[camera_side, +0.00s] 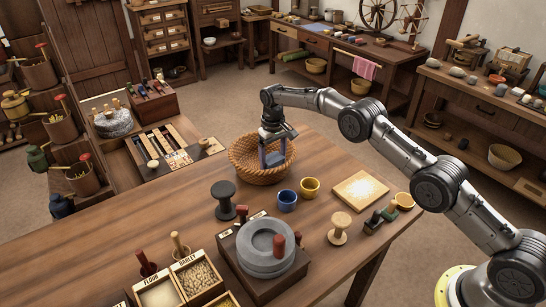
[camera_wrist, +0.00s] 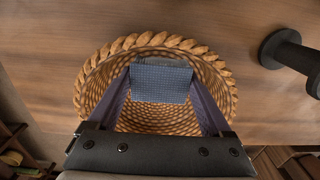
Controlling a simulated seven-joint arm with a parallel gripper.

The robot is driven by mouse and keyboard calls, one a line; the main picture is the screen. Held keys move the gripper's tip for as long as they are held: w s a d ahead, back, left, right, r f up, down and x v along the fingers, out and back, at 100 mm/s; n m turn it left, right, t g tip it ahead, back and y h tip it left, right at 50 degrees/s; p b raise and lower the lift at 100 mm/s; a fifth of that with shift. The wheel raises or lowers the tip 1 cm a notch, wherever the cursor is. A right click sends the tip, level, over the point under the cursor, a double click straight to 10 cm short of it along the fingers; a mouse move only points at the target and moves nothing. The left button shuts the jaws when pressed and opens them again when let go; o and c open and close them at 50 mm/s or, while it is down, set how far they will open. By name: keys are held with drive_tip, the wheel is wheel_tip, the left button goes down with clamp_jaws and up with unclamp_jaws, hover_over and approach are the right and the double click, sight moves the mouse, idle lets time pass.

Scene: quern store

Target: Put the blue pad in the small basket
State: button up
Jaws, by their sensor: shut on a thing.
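The small basket (camera_side: 248,168) is round, woven and tan with a braided rim, and stands on the wooden table near its far edge. In the wrist view the basket (camera_wrist: 93,85) lies right below my gripper. My gripper (camera_side: 273,161) points down over the basket's opening, with its fingertips within the rim as seen from the side. It is shut on the blue pad (camera_wrist: 161,84), a flat, dark blue, woven-looking piece spanning between the two fingers. The side view shows the pad only small between the fingers. I cannot tell whether the pad touches the basket's floor.
A dark spool (camera_side: 223,198) stands in front of the basket, and it shows at right in the wrist view (camera_wrist: 292,58). A blue cup (camera_side: 287,201) and a yellow cup (camera_side: 310,188) stand close by. A grey quern (camera_side: 266,250) stands nearer the front.

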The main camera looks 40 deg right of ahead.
sight(273, 158)
drive_tip(key=o, duration=1.1)
drive_tip(key=shift+r, duration=0.1)
wheel_tip(273, 158, up, 9)
drive_tip(key=shift+f, duration=0.1)
drive_tip(key=s+r+t, duration=0.1)
drive_tip(key=s+r, duration=0.2)
drive_tip(key=r, duration=0.4)
drive_tip(key=s+r, duration=0.3)
drive_tip(key=r, duration=0.3)
drive_tip(key=s+d+r+t, duration=0.2)
drive_tip(key=s+r, duration=0.9)
drive_tip(key=s, duration=0.3)
drive_tip(key=s+t, duration=0.1)
drive_tip(key=s, duration=1.3)
drive_tip(key=shift+t, duration=0.8)
drive_tip(key=s+f, duration=0.2)
drive_tip(key=s, duration=0.2)
drive_tip(key=s+f, duration=0.2)
drive_tip(key=s, duration=0.3)
drive_tip(key=s+d+f, duration=0.1)
drive_tip(key=s+f, duration=0.1)
drive_tip(key=s, duration=0.3)
drive_tip(key=shift+f, duration=0.35)
